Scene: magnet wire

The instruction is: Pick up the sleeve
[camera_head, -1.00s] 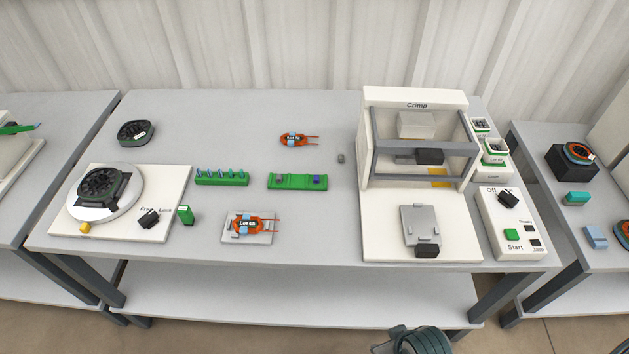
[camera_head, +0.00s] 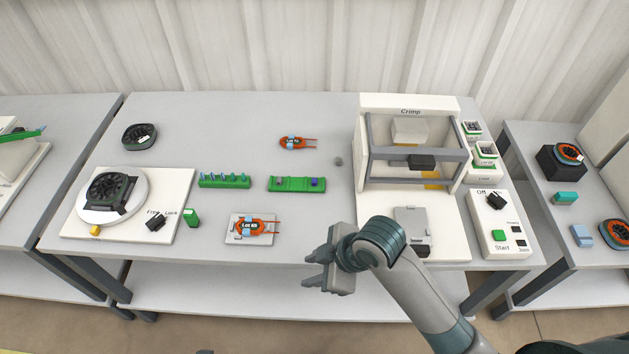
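A small grey piece (camera_head: 338,161), which may be the sleeve, lies alone on the table left of the crimp machine. It is too small to make out clearly. My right gripper (camera_head: 312,271) is low at the front of the table, left of the machine's base. It is well in front of the grey piece and apart from it. No object shows in its fingers, but their gap is unclear. My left gripper is not in view.
The crimp machine (camera_head: 411,112) stands right, with a control box (camera_head: 500,222) beside it. Green racks (camera_head: 297,189) (camera_head: 224,181), an orange coil (camera_head: 292,143) and another on a plate (camera_head: 240,236) lie left. Clear tabletop surrounds the grey piece.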

